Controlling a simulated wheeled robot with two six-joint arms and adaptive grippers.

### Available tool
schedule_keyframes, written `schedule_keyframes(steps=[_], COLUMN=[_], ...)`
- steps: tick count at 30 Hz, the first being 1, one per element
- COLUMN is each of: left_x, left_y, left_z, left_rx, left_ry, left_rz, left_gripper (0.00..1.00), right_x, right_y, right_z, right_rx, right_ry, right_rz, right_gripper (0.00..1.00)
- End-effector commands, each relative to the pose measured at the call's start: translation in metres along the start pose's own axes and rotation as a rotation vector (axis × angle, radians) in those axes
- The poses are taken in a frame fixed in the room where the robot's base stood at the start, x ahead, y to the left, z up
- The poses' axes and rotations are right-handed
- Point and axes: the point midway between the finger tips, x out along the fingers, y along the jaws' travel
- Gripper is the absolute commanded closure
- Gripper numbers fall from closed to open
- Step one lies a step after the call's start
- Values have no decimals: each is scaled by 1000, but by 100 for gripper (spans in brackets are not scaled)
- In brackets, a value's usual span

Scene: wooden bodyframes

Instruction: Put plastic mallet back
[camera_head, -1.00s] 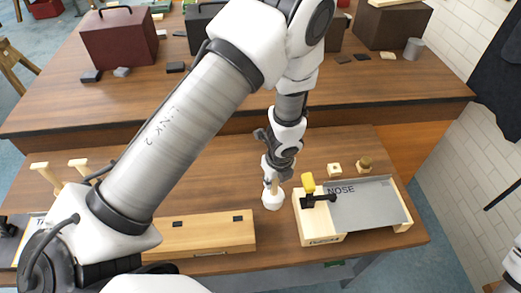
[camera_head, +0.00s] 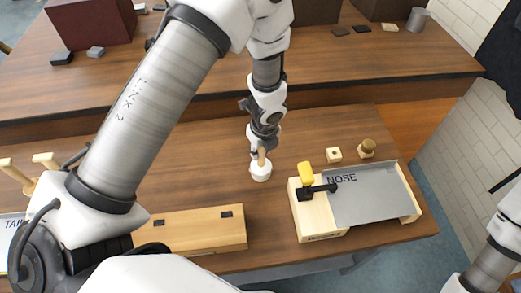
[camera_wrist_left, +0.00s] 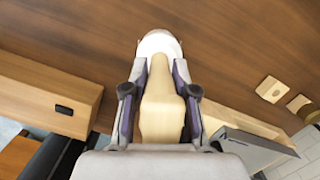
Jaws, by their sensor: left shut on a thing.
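The plastic mallet has a white head (camera_head: 260,171) and a pale wooden handle (camera_wrist_left: 160,112). My left gripper (camera_head: 262,147) is shut on the handle. In the left wrist view, both fingers (camera_wrist_left: 158,105) lie along the sides of the handle, and the white head (camera_wrist_left: 159,43) sticks out beyond them. In the head view the head is low over the front table, left of the wooden NOSE box. I cannot tell whether it touches the tabletop. My right gripper is out of view; only part of my right arm shows at the right edge.
The wooden NOSE box (camera_head: 316,216) has a grey sheet (camera_head: 370,197) and a yellow-handled clamp (camera_head: 305,175). A long wooden box (camera_head: 190,231) lies front left. A small holed block (camera_head: 334,155) and a round wooden piece (camera_head: 367,148) stand behind. Tabletop behind the mallet is clear.

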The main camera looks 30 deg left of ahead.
Motion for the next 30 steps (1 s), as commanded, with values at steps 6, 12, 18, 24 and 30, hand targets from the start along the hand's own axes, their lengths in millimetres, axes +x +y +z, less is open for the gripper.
schedule_keyframes(steps=[6,12,18,24,30], left_x=[1,-2,-37,-91,-119], left_y=[0,0,0,0,0], left_z=[0,0,2,2,1], left_rx=[0,0,-2,-2,-1], left_ry=[0,0,-1,-2,-1], left_rz=[0,0,-1,-2,-1], left_gripper=[48,48,48,48,48], right_x=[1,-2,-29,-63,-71], right_y=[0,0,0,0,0], right_z=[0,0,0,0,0], right_rx=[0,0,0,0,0], right_ry=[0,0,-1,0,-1], right_rz=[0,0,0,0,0], right_gripper=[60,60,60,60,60])
